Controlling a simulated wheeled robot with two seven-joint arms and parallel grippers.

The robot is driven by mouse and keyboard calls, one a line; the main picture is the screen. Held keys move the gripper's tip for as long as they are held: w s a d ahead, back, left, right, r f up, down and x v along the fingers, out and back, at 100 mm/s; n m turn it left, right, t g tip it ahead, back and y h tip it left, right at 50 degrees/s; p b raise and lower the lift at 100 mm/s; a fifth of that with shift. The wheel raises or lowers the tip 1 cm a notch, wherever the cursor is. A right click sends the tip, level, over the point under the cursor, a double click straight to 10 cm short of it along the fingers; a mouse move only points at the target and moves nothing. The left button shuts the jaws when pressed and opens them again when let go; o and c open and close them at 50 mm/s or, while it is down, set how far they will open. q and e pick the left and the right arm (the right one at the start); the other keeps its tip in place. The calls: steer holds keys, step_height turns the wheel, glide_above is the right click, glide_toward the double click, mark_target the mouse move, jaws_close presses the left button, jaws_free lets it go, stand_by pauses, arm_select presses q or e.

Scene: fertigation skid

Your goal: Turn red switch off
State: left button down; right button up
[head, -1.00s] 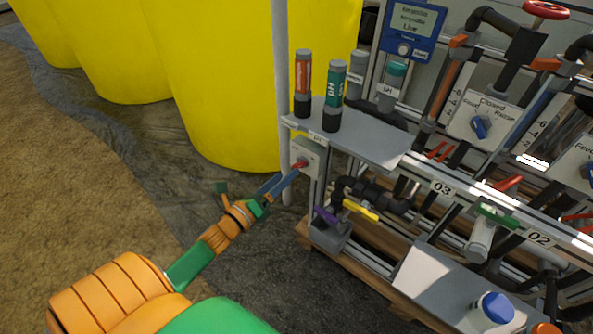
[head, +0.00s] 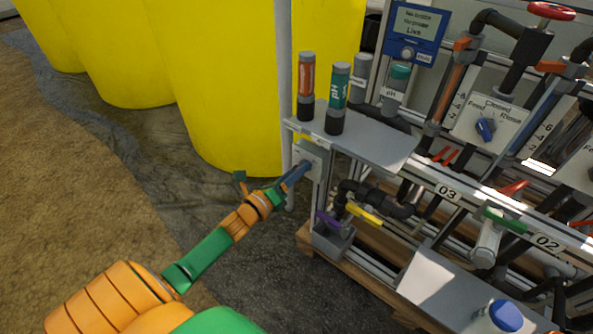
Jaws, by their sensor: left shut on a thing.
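The grey switch box (head: 313,158) is fixed to the left end of the skid frame, under the grey shelf. The red switch on its front is hidden behind my gripper's fingers. My left gripper (head: 305,166) reaches in from the lower left with its blue fingertips against the front of the box. It is shut on the red switch, though the fingers cover the contact. Which way the switch is turned cannot be seen. My right gripper is not in view.
A red-banded probe (head: 306,84) and a green pH probe (head: 339,98) stand on the shelf (head: 372,143) above the box. A white post (head: 284,80) and yellow tanks (head: 225,85) are behind. Purple (head: 327,218) and yellow (head: 364,214) valve handles lie below. Open floor is at left.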

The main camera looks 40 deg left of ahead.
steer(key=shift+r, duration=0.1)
arm_select(q)
steer(key=n+p, duration=0.2)
steer(key=n, duration=0.7)
steer(key=n+p, duration=0.1)
steer(key=n, duration=0.7)
steer(key=shift+f+n+p, duration=0.2)
steer(key=shift+n+p, duration=0.2)
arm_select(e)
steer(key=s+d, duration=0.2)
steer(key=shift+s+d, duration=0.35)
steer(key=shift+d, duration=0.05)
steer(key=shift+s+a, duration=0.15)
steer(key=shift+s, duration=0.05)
